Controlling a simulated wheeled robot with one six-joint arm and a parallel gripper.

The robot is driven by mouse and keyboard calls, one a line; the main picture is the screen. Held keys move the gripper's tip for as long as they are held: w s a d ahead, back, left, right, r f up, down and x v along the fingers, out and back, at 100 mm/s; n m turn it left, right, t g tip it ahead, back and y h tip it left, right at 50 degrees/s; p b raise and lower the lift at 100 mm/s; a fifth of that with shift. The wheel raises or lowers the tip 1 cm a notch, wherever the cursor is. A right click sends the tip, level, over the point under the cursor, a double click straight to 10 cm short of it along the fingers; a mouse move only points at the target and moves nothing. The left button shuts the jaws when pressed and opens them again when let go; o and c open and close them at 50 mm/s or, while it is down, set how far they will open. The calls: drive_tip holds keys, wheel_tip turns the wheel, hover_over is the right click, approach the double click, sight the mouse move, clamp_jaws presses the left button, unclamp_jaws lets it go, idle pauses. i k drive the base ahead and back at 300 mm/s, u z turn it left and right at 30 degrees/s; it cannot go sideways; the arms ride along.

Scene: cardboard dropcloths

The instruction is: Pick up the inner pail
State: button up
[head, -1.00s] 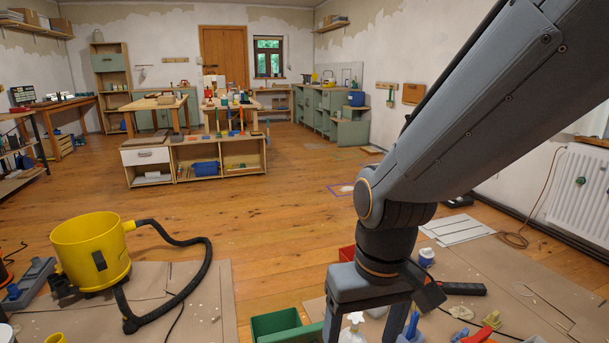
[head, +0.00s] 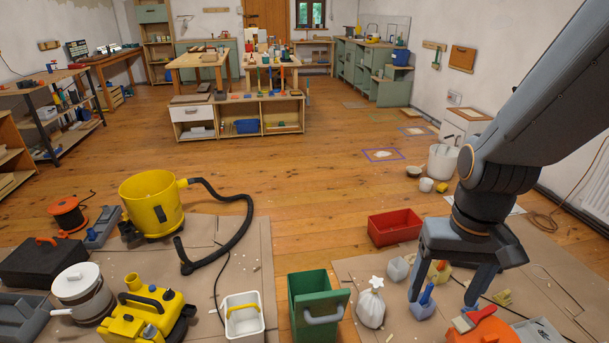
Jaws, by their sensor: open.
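A small white square pail (head: 241,328) with a yellow handle stands on the dropcloth at the bottom of the head view, left of the green bin (head: 308,322). Neither is marked as the inner pail; the white one looks the likeliest. My gripper (head: 447,302) points down at the right, well right of both. Its two fingers are apart. A blue object (head: 423,303) shows by the left finger; I cannot tell whether they touch. No pail is between the fingers.
A yellow vacuum drum (head: 152,207) with a black hose and a yellow vacuum head (head: 146,318) are at left. Bare floorboards are free in the middle.

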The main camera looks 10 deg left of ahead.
sight(245, 318)
drive_tip(key=u, duration=0.85)
drive_tip(key=k, duration=0.55)
drive_tip(key=z, duration=0.95)
drive_tip(key=i, duration=0.95)
drive_tip(key=u, duration=0.95)
drive_tip(key=i, duration=0.45)
drive_tip(key=u, duration=0.4)
